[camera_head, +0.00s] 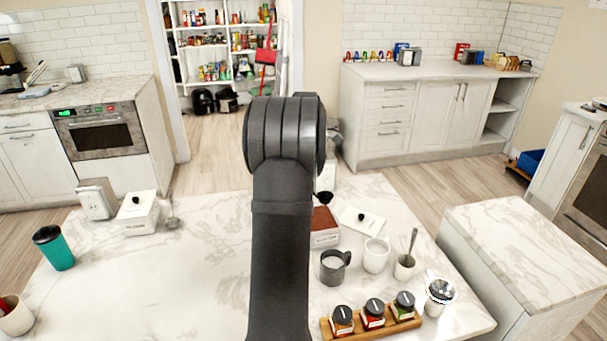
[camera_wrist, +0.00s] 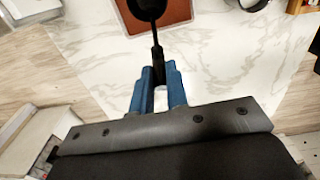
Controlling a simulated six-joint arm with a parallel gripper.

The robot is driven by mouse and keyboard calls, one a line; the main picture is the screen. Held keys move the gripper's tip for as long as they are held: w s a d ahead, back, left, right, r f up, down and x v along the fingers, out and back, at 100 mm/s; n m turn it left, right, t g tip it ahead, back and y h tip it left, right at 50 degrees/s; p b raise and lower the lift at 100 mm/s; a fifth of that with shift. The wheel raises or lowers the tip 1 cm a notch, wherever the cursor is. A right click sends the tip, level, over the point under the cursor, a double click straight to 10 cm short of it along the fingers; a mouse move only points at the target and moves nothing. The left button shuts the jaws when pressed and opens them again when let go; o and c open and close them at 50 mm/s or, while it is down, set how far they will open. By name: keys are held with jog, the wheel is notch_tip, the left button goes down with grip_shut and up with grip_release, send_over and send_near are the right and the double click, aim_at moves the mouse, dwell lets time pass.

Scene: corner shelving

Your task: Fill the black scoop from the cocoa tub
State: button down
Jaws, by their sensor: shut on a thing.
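My gripper (camera_wrist: 160,75), with blue fingers, is shut on the handle of the black scoop (camera_wrist: 155,40) in the wrist view. The scoop's dark bowl is at the top edge of that view, over the brown cocoa in the cocoa tub (camera_wrist: 176,16). In the head view the black scoop (camera_head: 325,198) shows just above the open white cocoa tub (camera_head: 326,240), partly behind my arm. I cannot tell whether the bowl touches the cocoa or holds any. The tub's white lid (camera_head: 353,226) with a black knob lies beside it on the right. My gripper is mostly hidden in the head view.
A dark mug (camera_head: 333,267), a white mug (camera_head: 376,256) and a cup with a spoon (camera_head: 404,267) stand near the tub. A wooden rack (camera_head: 387,326) of spice jars is in front. A lidded white box (camera_head: 138,220) and a teal cup (camera_head: 60,252) stand left. The counter's left middle is clear.

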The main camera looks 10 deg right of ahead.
jog(key=shift+f, duration=0.2)
jog(key=shift+f, duration=5.35)
jog(key=shift+r, duration=0.1)
jog(key=shift+r, duration=3.95)
